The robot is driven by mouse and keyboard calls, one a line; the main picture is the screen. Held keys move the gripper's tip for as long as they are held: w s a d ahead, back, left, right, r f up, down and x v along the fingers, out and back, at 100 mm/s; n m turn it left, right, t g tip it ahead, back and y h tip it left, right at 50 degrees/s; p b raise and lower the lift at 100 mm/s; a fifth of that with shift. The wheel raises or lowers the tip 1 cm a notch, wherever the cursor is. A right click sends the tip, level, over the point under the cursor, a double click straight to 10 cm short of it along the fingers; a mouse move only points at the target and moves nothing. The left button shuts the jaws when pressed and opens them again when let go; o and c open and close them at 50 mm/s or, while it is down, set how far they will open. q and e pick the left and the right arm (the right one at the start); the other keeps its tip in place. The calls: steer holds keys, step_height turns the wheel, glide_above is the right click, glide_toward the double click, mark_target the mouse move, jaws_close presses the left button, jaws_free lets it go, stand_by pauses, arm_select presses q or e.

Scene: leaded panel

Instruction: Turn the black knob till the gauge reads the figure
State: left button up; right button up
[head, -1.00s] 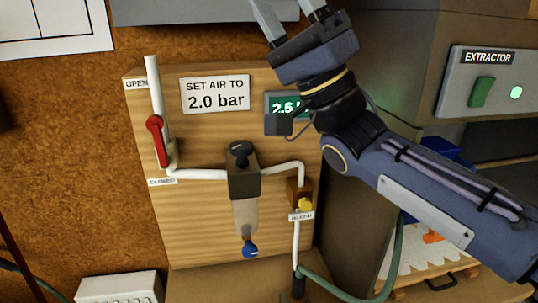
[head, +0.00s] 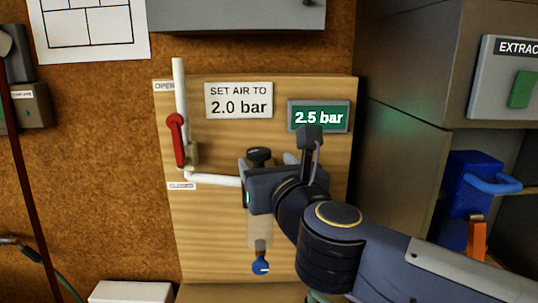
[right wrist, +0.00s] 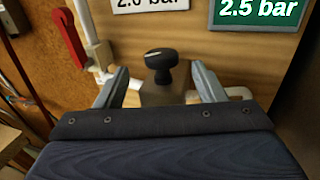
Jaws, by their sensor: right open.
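The black knob (head: 260,155) sits on top of the regulator on the wooden board; it also shows in the right wrist view (right wrist: 160,62). The gauge (head: 318,117) reads 2.5 bar. The sign (head: 238,101) says SET AIR TO 2.0 bar. My right gripper (right wrist: 163,82) is open, with one finger to each side of the knob in the right wrist view and a visible gap on both sides. In the head view it hides much of the regulator body. My left gripper is not in view.
A red lever (head: 176,140) on a white pipe is at the board's left, between the OPEN and CLOSED labels. A blue drain knob (head: 260,266) hangs below the regulator. A grey cabinet (head: 405,60) stands to the right.

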mark_target(268, 153)
steer(key=p+x, duration=0.1)
steer(key=x, duration=0.6)
steer(key=shift+w, duration=0.15)
steer(key=shift+c, duration=0.4)
steer(key=c, duration=0.9)
steer(key=shift+o, duration=0.2)
steer(key=shift+y, duration=0.3)
steer(key=n+g+y, duration=0.1)
steer(key=n+y, duration=0.1)
steer(key=shift+d+y, duration=0.15)
steer(key=shift+y, duration=0.15)
steer(key=n+g+y, duration=0.1)
steer(key=n+y, duration=0.1)
steer(key=shift+g+y, duration=0.3)
steer(key=shift+n+g+y+p, duration=0.45)
steer(key=shift+n+g+y, duration=0.45)
steer(key=shift+y, duration=0.2)
